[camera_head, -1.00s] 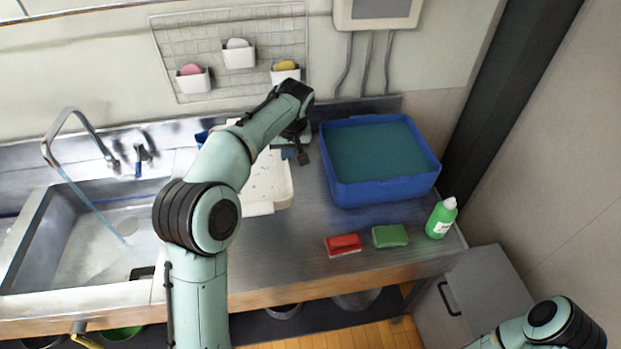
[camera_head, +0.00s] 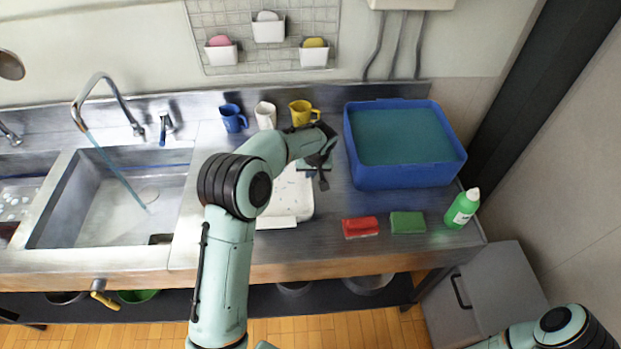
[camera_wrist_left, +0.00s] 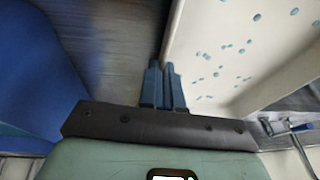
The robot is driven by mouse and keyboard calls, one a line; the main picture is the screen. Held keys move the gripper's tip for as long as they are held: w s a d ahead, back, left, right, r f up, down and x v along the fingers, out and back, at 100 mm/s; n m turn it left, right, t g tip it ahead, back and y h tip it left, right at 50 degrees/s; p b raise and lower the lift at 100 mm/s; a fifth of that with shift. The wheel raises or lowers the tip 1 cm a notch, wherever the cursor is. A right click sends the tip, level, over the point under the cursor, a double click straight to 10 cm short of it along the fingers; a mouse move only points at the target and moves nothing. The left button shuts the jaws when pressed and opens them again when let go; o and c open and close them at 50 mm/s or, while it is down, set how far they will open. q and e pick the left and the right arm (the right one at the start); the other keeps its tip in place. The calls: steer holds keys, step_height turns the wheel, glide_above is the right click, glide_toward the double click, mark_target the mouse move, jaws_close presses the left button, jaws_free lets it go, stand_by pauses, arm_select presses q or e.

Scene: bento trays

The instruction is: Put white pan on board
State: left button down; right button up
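A white tray-like board with blue-green specks (camera_head: 299,190) lies on the steel counter, partly hidden behind my left arm. It also fills the right of the left wrist view (camera_wrist_left: 235,50). My left gripper (camera_head: 322,180) is over the board's right side, near the blue bin. In the wrist view its two blue fingers (camera_wrist_left: 162,72) are side by side with nothing visible between them. I cannot make out a separate white pan in either view. My right gripper is outside the frames; only part of that arm shows at bottom right.
A blue bin (camera_head: 352,171) stands right of the board. Blue (camera_head: 233,118), white (camera_head: 265,114) and yellow (camera_head: 302,113) mugs stand behind it. Red (camera_head: 360,228) and green (camera_head: 407,222) sponges and a green bottle (camera_head: 461,209) are in front. The sink (camera_head: 75,215) is at left.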

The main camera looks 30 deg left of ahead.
arm_select(q)
steer(key=shift+f, duration=1.6)
steer(key=shift+f, duration=0.1)
steer(key=c, duration=1.7)
jaws_free()
steer(key=shift+f, duration=0.15)
steer(key=shift+c, duration=0.2)
steer(key=o, duration=0.4)
steer(key=shift+s, duration=0.1)
steer(key=v, duration=1.2)
steer(key=shift+r, duration=0.25)
steer(key=shift+f, duration=0.1)
